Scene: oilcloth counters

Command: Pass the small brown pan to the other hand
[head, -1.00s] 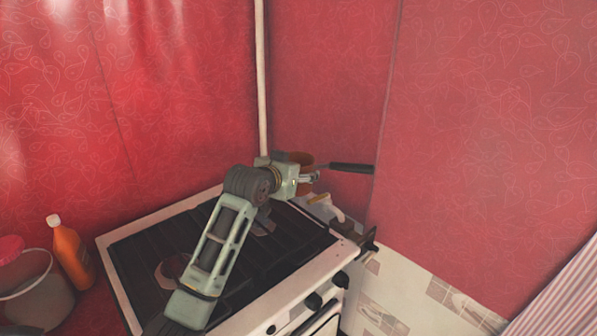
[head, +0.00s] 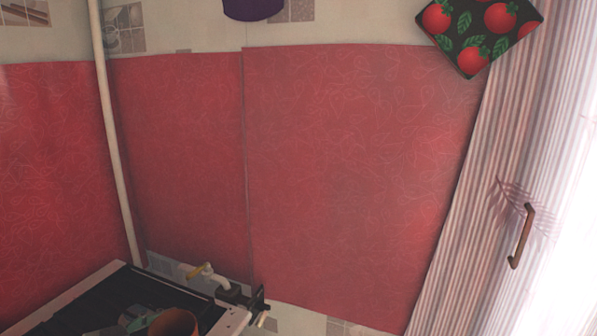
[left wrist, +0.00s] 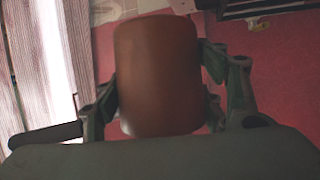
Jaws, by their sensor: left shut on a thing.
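The small brown pan (left wrist: 158,70) fills the middle of the left wrist view, between the fingers of my left gripper (left wrist: 158,98), which is shut on it. In the head view the pan (head: 176,323) shows only partly at the bottom edge, over the stove, with my left gripper (head: 135,318) at its left side. The pan's handle is out of the head view, and I cannot clearly make it out in the wrist view. My right gripper is in neither view.
The stove (head: 66,294) is at the lower left, with a tap (head: 212,278) and pipe fitting behind its right corner. A vertical pipe (head: 117,150) runs up the red-covered wall. A striped curtain (head: 455,200) hangs at the right.

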